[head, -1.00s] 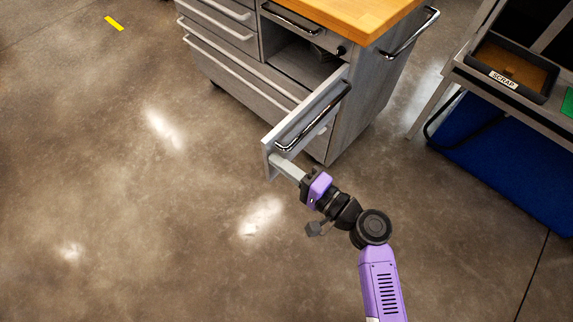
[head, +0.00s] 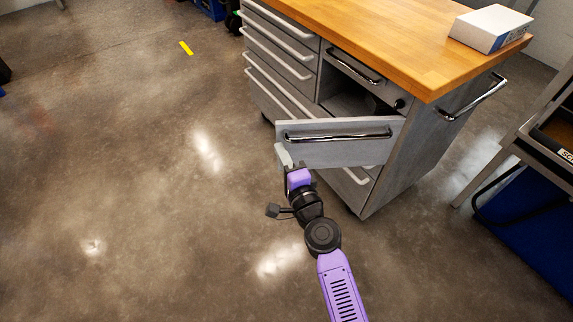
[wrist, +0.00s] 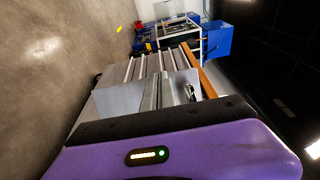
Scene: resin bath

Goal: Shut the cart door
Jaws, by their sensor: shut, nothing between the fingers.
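The cart door (head: 340,154) is a grey panel with a chrome bar handle (head: 338,136). It stands partly open, hinged at its right side near the cart's corner, with its free edge swung out to the left. Part of the dark compartment (head: 350,103) shows above it. The grey cart (head: 408,160) has a wooden top (head: 395,45). My gripper (head: 283,155) is shut and empty, at the lower corner of the door's free edge. It seems to touch the door there, though the exact contact is hard to tell. In the wrist view, grey surfaces lie close ahead.
Several drawers (head: 280,45) with pale handles fill the cart's left part. A white box (head: 491,27) lies on the cart top. A side handle (head: 474,98) sticks out at right. A stand with a blue panel (head: 527,225) is at far right.

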